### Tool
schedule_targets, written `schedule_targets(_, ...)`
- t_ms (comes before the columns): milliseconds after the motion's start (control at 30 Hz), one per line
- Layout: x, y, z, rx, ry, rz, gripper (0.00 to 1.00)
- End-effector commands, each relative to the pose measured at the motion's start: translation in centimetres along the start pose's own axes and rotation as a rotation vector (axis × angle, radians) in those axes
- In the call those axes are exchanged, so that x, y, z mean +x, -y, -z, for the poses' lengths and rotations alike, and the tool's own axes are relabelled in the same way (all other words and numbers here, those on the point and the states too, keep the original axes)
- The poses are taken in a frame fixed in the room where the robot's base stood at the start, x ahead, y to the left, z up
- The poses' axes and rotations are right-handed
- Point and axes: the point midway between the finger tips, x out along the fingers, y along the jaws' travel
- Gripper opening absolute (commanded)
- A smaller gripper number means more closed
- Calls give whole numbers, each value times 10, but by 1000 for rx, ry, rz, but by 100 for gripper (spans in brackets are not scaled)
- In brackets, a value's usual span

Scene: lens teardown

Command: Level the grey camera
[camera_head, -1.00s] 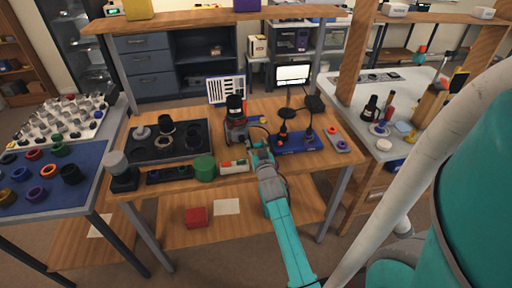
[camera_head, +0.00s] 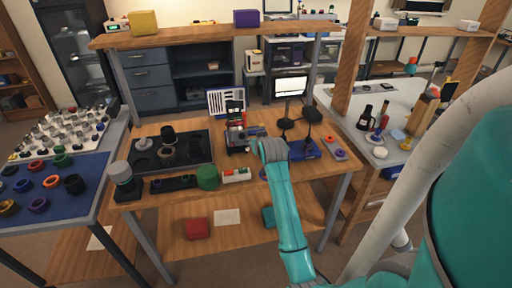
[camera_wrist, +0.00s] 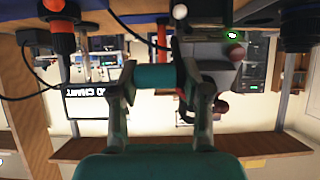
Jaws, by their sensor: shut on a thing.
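The grey camera (camera_head: 237,133) is on the wooden bench with a black cylindrical part (camera_head: 235,107) at its top. Its grey body (camera_wrist: 207,62), with a small green light, shows inverted in the wrist view. My gripper (camera_head: 262,139) is just to the camera's right in the head view. In the wrist view my gripper (camera_wrist: 157,78) is shut on a teal cylinder (camera_wrist: 155,78), which looks like a handle beside the camera. Its join to the camera is hidden. I cannot tell the camera's exact tilt.
A striped chart (camera_head: 226,100) stands behind the camera. A lit screen (camera_head: 290,86) and dark lamp-like stands (camera_head: 287,124) are to the right. A dark tray (camera_head: 190,150) with rings and a green cylinder (camera_head: 207,178) are to the left.

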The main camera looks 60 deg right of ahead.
Motion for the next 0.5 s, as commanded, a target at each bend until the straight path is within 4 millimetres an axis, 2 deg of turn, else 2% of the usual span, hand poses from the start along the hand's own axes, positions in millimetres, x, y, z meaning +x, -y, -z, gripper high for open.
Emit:
schedule_targets(33,2,-9,5,0,22,-18,0)
schedule_targets(500,9,-10,28,3,258,-18,0)
